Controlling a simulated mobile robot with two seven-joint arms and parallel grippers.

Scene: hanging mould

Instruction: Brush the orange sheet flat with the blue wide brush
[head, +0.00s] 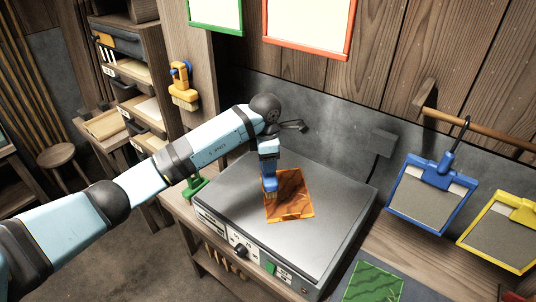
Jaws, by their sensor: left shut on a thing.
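The orange sheet (296,203) lies on the grey metal top of a box-shaped machine (325,190). Darker streaks run across it, and I cannot tell how flat it is. My left gripper (269,174) points down over the sheet's left part. It is shut on the blue wide brush (270,186), whose lower end is at the sheet's left side. Whether the bristles touch the sheet is hard to tell. The gripper hides part of the brush. My right gripper is not in view.
A blue frame (398,204) and a yellow frame (468,231) stand or hang at the right below a wooden rod (480,133). A green sheet (373,283) lies at the lower right. A yellow-orange brush-like tool (183,92) hangs on a post. The machine's right top is clear.

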